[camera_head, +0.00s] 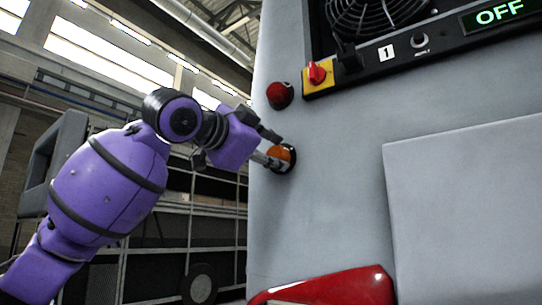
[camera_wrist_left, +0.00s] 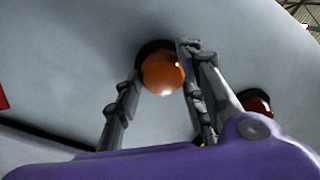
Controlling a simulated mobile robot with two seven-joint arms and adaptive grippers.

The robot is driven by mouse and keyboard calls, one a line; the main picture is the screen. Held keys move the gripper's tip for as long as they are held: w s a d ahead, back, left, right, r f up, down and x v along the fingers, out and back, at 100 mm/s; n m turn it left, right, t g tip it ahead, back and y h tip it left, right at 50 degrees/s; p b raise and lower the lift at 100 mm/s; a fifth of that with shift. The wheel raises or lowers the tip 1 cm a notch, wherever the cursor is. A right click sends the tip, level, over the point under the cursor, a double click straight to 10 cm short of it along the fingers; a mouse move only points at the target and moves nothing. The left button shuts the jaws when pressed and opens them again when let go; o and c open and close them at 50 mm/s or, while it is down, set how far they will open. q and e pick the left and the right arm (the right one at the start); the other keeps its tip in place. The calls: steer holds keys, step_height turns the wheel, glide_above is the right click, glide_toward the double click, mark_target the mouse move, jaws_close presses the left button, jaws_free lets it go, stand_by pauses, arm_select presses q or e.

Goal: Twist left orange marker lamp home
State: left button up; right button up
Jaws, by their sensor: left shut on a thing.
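The orange marker lamp (camera_head: 285,154) is a round dome in a dark ring on the grey coach panel. My left gripper (camera_head: 272,157), on the purple arm from the left, is at the lamp with its fingers around it. In the left wrist view the orange lamp (camera_wrist_left: 163,74) sits in its dark ring between the two fingers of the left gripper (camera_wrist_left: 158,85). The right finger overlaps the lamp's edge; the left finger's contact is hard to make out. The left gripper is shut on the lamp. My right gripper is not in view.
A red lamp (camera_head: 280,95) is just above the orange one, and it shows at right in the wrist view (camera_wrist_left: 256,103). A red rotary switch (camera_head: 317,73) on a yellow plate is up right. A raised grey panel (camera_head: 465,205) is at right, a red light (camera_head: 335,288) below.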

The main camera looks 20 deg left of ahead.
arm_select(q)
steer(key=shift+w+d+f, duration=0.15)
steer(key=shift+f, duration=0.25)
steer(key=o, duration=0.9)
steer(key=shift+o, duration=0.9)
steer(key=shift+s+r, duration=0.15)
steer(key=shift+s, duration=0.05)
steer(key=shift+r, duration=0.1)
steer(key=v, duration=1.2)
steer(key=shift+w, duration=0.1)
